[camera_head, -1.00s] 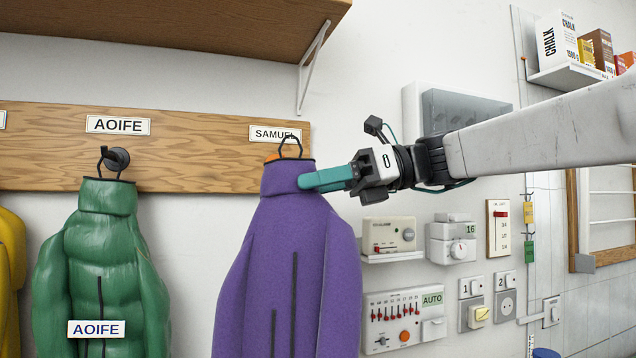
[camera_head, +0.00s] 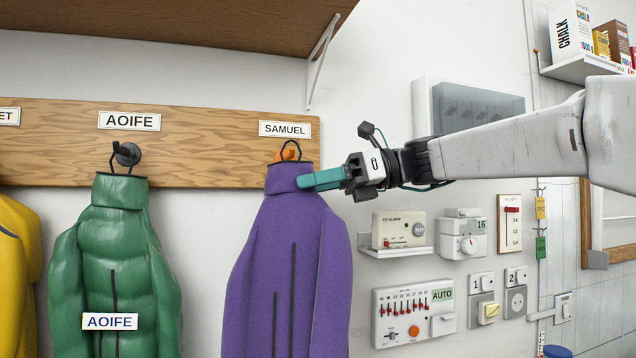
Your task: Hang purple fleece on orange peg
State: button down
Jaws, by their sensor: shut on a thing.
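The purple fleece (camera_head: 287,260) hangs upright in front of the right end of the wooden peg board. My gripper (camera_head: 312,181), with teal fingers, is shut on the right side of its collar. The fleece's dark wire loop (camera_head: 289,148) stands up from the collar. The orange peg (camera_head: 285,155) shows behind and within the loop, under the SAMUEL label (camera_head: 285,129). The lower part of the peg is hidden by the collar. I cannot tell whether the loop is over the peg or just in front of it.
A green jacket (camera_head: 113,260) hangs on a dark peg (camera_head: 127,154) under the AOIFE label. A yellow coat (camera_head: 15,270) is at the left edge. A wooden shelf (camera_head: 180,20) overhangs above. Switches and a slider panel (camera_head: 413,312) are on the wall to the right.

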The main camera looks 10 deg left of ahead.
jog(key=shift+w+a, duration=0.4)
jog(key=shift+w, duration=0.25)
jog(key=shift+w+a+f, duration=0.3)
jog(key=shift+w+f, duration=0.1)
jog(key=shift+f, duration=0.25)
jog(key=shift+f, duration=0.1)
jog(key=c, duration=0.7)
grip_release()
jog(key=v, duration=0.8)
jog(key=s+d+f+n+t+h, duration=0.2)
jog(key=s+d+f+n+h, duration=0.3)
jog(key=s+d+f, duration=0.5)
jog(key=s+d+f+n+t+h, duration=0.2)
jog(key=s+d+f+n+h, duration=0.3)
jog(key=s+d+f, duration=0.5)
jog(key=s+d+f+n+t+h, duration=0.2)
jog(key=s+d+f+n+h, duration=0.2)
jog(key=s+d+f, duration=0.6)
jog(key=shift+s+d+f+n+h, duration=0.2)
jog(key=shift+d+f+n, duration=0.35)
jog(key=shift+d+f, duration=0.65)
jog(key=shift+s+d+f+n+h, duration=0.15)
jog(key=shift+d+f+n, duration=0.4)
jog(key=shift+d+f, duration=0.65)
